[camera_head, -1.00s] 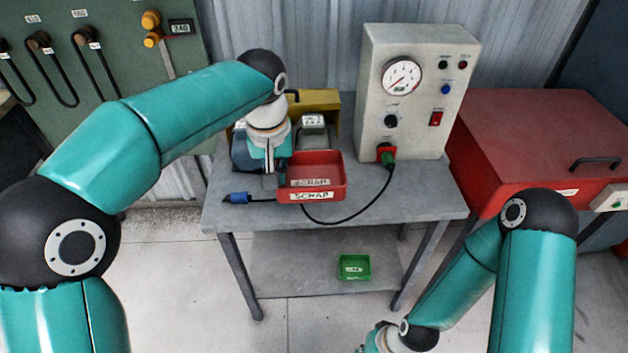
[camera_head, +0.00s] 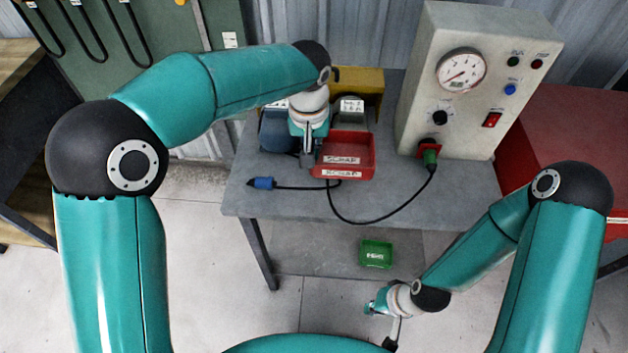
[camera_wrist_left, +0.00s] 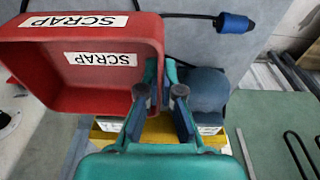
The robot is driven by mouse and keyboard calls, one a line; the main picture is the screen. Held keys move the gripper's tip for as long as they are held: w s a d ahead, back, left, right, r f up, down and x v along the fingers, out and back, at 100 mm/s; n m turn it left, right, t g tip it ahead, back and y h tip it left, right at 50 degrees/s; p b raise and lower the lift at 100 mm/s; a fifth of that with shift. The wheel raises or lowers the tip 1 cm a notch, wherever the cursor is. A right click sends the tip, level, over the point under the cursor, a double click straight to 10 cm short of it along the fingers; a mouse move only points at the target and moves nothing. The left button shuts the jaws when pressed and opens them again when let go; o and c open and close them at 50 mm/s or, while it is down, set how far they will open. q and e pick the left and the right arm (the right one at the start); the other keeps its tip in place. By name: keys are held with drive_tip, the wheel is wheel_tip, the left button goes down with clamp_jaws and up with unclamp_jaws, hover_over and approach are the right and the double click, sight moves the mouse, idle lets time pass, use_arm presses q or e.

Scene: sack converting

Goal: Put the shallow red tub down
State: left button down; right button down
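The shallow red tub (camera_head: 361,153) has white SCRAP labels and is over the left part of the grey table's (camera_head: 463,196) top. In the left wrist view the tub (camera_wrist_left: 70,86) looks empty and fills the upper left. My left gripper (camera_head: 307,157) is at its left wall. In the left wrist view the gripper (camera_wrist_left: 161,75) has one finger inside that wall and one outside, close on it. I cannot tell for sure whether the tub's base touches the table. My right gripper (camera_head: 374,303) is low, in front of the table, away from the tub; its fingers are too small to read.
A blue plug (camera_head: 263,183) and black cable lie on the table by the tub's front left. Behind it are grey labelled blocks (camera_head: 350,112) and a yellow bin (camera_head: 362,83). A gauge panel (camera_head: 477,90) stands right. A green tub (camera_head: 376,254) sits on the lower shelf.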

sight(313, 189)
use_arm(q)
wheel_tip(313, 189, down, 12)
drive_tip(key=shift+f+p, duration=0.1)
drive_tip(key=shift+p, duration=0.25)
drive_tip(key=shift+f, duration=0.1)
drive_tip(key=c, duration=1.3)
unclamp_jaws()
drive_tip(key=r, duration=0.4)
drive_tip(key=s+r, duration=0.1)
drive_tip(key=r, duration=0.3)
drive_tip(key=s+r, duration=0.1)
drive_tip(key=r, duration=0.3)
drive_tip(key=shift+r+b, duration=0.1)
drive_tip(key=shift+b, duration=0.3)
drive_tip(key=shift+a, duration=0.1)
